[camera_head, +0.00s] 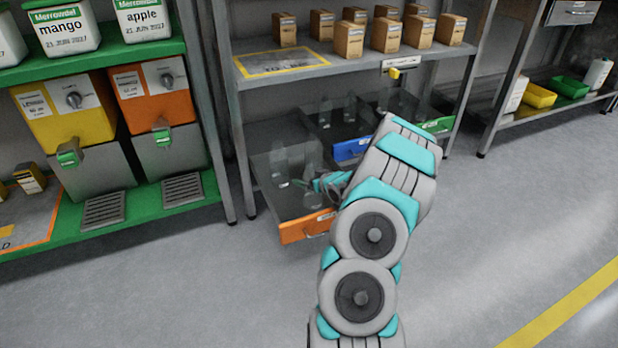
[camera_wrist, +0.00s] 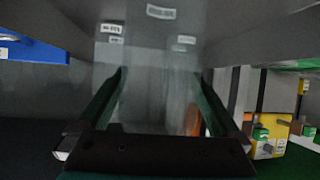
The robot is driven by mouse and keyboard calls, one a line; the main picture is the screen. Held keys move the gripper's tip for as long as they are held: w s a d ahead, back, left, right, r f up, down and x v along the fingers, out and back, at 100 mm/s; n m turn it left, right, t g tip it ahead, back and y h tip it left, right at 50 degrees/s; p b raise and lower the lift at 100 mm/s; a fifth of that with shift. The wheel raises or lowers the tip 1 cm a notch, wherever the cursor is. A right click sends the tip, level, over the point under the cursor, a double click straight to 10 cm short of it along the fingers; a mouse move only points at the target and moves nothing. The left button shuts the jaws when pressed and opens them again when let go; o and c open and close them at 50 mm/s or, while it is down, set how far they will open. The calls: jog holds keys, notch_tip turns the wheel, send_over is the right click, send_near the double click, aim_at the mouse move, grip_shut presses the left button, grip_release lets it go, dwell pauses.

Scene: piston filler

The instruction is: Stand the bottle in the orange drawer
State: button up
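The orange drawer (camera_head: 306,227) is pulled out at the bottom of the middle shelf unit, its orange front facing the floor. Clear bottles stand inside it; one (camera_head: 279,160) is towards the back left. Another clear bottle (camera_head: 312,196) appears upright near the drawer front, right at my gripper (camera_head: 312,184). In the wrist view, my gripper's two dark fingers (camera_wrist: 161,95) are apart, with a pale see-through shape between them. I cannot tell whether the fingers touch it, nor whether the bottle's base rests on the drawer floor.
A blue-fronted drawer (camera_head: 352,149) with clear bottles and a green-fronted drawer (camera_head: 438,125) stand open to the right. The shelf board (camera_head: 350,66) with several small brown boxes lies above. Shelf posts (camera_head: 238,150) flank the drawers. The floor in front is clear.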

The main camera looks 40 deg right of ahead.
jog(key=shift+s+a+f, duration=0.15)
jog(key=shift+s+f, duration=0.05)
jog(key=shift+f, duration=0.3)
jog(key=shift+s+a+f, duration=0.1)
jog(key=shift+s+f, duration=0.05)
jog(key=shift+f, duration=0.3)
jog(key=shift+r, duration=0.25)
jog(key=w+d+r+p+v, duration=0.1)
jog(key=r+v, duration=0.1)
jog(key=v, duration=0.9)
jog(key=s+a+r+n+g, duration=0.1)
jog(key=s+a+r+g, duration=0.3)
jog(key=a, duration=0.5)
jog(key=s+a+r+g, duration=0.4)
jog(key=a, duration=0.5)
jog(key=s+a+r+g, duration=0.3)
jog(key=s+a, duration=0.7)
jog(key=s, duration=0.4)
jog(key=s+a+r+g+y, duration=0.1)
jog(key=s+a+r+g, duration=0.2)
jog(key=s+a, duration=0.7)
jog(key=s+r, duration=0.2)
jog(key=s, duration=0.2)
jog(key=shift+d, duration=0.1)
